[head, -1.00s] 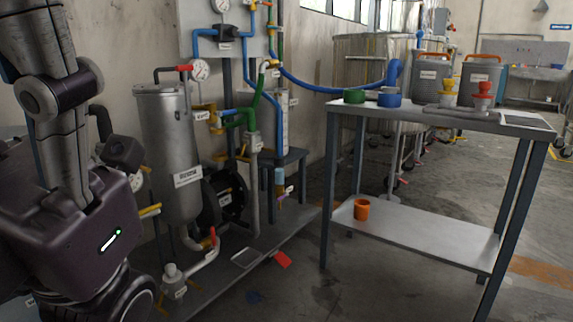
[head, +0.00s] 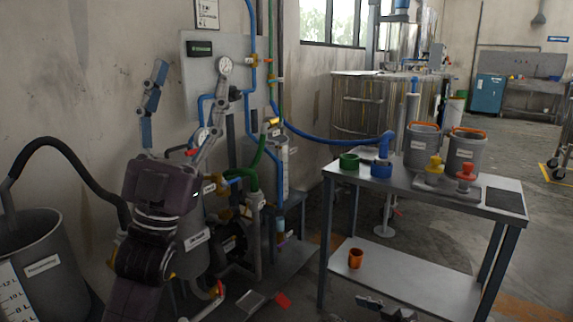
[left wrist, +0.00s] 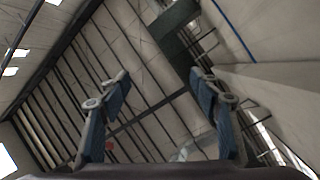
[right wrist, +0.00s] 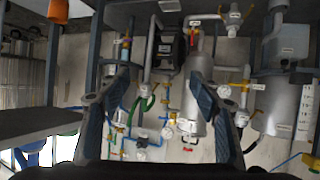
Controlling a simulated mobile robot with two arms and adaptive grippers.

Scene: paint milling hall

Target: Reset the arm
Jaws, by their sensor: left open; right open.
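My left gripper (head: 196,82) is raised in front of the pipe rig in the head view, its open fingers pointing up. In the left wrist view (left wrist: 158,76) the fingers are spread with only roof beams and wall behind, and nothing is between them. My right gripper (head: 380,306) shows only in part at the bottom edge of the head view, in front of the table's lower shelf. In the right wrist view (right wrist: 160,88) its fingers are wide apart and empty, with the rig upside down beyond them.
The metal table (head: 410,188) holds green (head: 349,161) and blue rings, two grey buckets and small yellow and red items. An orange cup (head: 355,258) stands on its lower shelf. A large grey bucket (head: 45,262) with a black hose stands at left.

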